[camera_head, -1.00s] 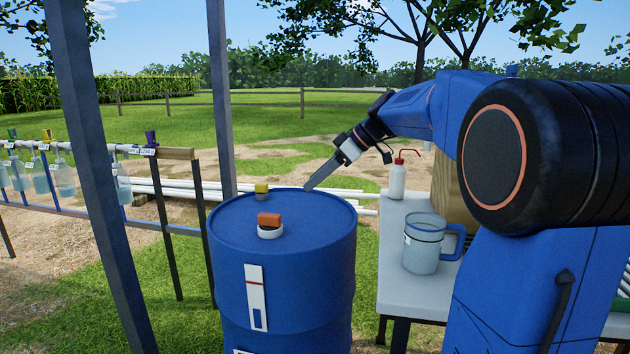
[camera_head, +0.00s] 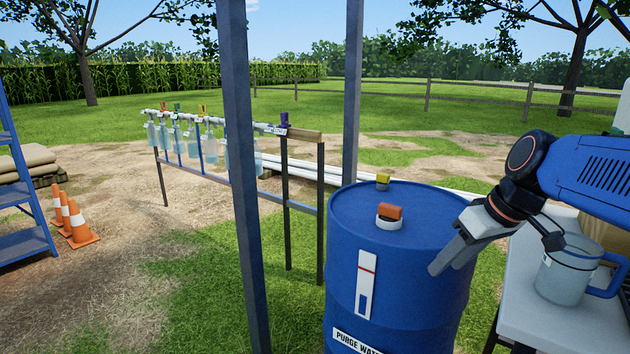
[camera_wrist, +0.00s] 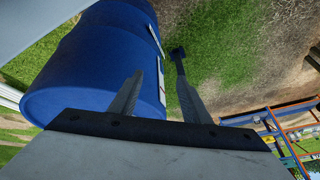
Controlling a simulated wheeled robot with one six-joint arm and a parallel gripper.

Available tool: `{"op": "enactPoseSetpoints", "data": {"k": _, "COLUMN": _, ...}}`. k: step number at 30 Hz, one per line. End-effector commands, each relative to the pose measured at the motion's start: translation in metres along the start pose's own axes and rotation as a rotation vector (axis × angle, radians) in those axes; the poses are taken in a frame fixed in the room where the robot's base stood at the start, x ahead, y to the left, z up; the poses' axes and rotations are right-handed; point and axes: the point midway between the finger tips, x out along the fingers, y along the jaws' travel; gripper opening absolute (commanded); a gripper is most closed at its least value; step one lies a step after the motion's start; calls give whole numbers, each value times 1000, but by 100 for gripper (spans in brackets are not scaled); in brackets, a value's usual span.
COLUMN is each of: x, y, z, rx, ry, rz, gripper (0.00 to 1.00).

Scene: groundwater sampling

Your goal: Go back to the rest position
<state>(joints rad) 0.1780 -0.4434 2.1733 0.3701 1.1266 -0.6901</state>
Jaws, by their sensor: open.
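My gripper (camera_head: 450,258) is in the head view at the right, in front of the right side of the blue drum, pointing down and to the left. In the wrist view my gripper (camera_wrist: 155,95) shows its two fingers spread apart with nothing between them. The blue drum (camera_head: 345,280) stands upright and carries a "PURGE WATER" label. It fills the upper left of the wrist view (camera_wrist: 90,60). I cannot tell whether the fingers touch the drum.
A table (camera_head: 545,315) with a clear jug (camera_head: 563,278) is at the right. A post (camera_head: 242,160) stands left of the drum. Hanging bottles (camera_head: 190,140) and cones (camera_head: 78,222) are farther left.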

Motion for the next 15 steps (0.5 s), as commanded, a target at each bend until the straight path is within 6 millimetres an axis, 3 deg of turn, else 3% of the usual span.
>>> {"op": "enactPoseSetpoints", "data": {"k": 1, "x": 3, "y": -9, "z": 19, "rx": 26, "ry": -10, "rz": 24, "gripper": 43}}
{"op": "enactPoseSetpoints", "data": {"k": 9, "x": 28, "y": -28, "z": 113, "rx": 206, "ry": -31, "rz": 172, "gripper": 43}}
{"op": "enactPoseSetpoints", "data": {"k": 15, "x": 43, "y": -32, "z": 161, "rx": 299, "ry": -13, "rz": 249, "gripper": 43}}
